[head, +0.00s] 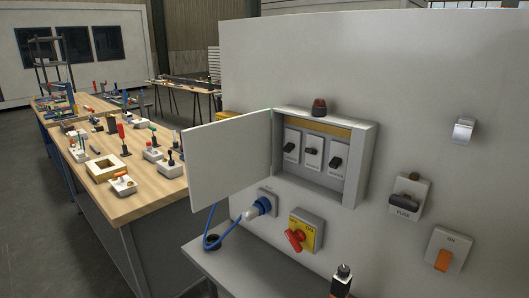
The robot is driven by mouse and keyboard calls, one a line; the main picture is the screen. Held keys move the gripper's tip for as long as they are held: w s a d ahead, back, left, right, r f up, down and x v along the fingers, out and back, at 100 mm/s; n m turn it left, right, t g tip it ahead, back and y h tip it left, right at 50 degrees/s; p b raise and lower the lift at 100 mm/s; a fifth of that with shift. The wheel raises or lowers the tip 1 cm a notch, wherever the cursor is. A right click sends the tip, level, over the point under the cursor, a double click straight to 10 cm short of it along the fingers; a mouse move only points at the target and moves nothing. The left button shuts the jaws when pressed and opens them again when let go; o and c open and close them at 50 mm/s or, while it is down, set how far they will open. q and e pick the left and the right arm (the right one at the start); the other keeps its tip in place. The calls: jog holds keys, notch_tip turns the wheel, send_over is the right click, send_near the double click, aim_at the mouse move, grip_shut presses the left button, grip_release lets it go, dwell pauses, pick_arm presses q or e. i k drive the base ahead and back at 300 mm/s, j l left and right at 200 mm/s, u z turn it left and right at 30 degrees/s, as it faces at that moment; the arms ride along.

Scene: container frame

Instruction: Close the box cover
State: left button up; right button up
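The grey box (367,150) is mounted on the upright light panel and stands open. Its flat cover (228,160) is swung out to the left, hinged along the box's left side. Inside the box are three switches with black handles (313,155) on white plates, below a yellow strip. A red-topped lamp (319,108) sits on top of the box.
Below the box are a blue plug (262,205) with a blue cable and a red rotary switch (295,239) on a yellow plate. A dark upright thing (342,281), unclear, shows at the bottom edge. A wooden workbench (145,199) with several devices stands left.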

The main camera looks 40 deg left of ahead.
aim_at(224, 158)
jog(key=j+z, duration=0.5)
jog(key=j, duration=2.3)
jog(key=k+j, duration=0.1)
jog(key=j, duration=0.35)
